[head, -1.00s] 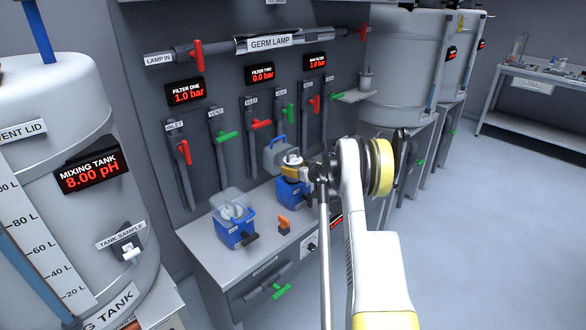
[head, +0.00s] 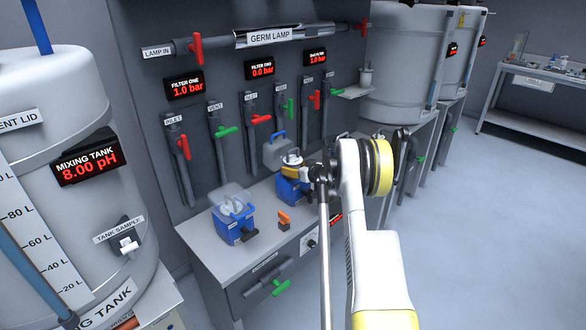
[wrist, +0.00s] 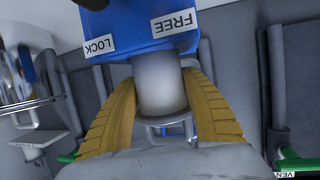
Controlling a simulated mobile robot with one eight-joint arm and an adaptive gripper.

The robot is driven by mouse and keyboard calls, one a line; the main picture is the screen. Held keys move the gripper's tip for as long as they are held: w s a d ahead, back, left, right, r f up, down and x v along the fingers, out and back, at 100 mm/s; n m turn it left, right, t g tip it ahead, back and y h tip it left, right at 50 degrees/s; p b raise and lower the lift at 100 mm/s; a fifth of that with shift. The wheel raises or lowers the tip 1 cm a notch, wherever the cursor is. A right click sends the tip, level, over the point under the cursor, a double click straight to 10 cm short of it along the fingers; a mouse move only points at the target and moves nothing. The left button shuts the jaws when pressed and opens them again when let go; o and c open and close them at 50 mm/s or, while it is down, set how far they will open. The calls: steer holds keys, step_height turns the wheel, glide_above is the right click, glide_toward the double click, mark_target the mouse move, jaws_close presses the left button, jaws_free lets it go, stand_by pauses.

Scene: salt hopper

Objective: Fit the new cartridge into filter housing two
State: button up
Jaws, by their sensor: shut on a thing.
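Filter housing two (head: 290,191) is a blue block on the grey bench, under the FILTER TWO display reading 0.0 bar. It also fills the top of the wrist view (wrist: 143,22), with FREE and LOCK labels. My gripper (head: 302,171) is at the top of this housing. In the wrist view its yellow fingers (wrist: 160,88) are shut on the white cartridge (wrist: 158,82), one on each side. The cartridge meets the housing, with a grey rim at its other end. How deep it sits is hidden. Its pale top (head: 291,158) shows in the head view.
Filter housing one (head: 234,228) stands to the left with a clear lid. A grey cover with a blue handle (head: 277,153) stands behind housing two. An orange-topped piece (head: 284,218) lies in front. Valve pipes with red and green handles line the wall behind.

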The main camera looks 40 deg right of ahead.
steer(key=shift+f+b, duration=0.85)
steer(key=shift+f, duration=0.35)
steer(key=o, duration=1.7)
steer(key=shift+o, duration=0.2)
steer(key=shift+s+r, duration=0.1)
steer(key=shift+s, duration=0.05)
steer(key=shift+v, duration=2.85)
steer(key=v, duration=1.2)
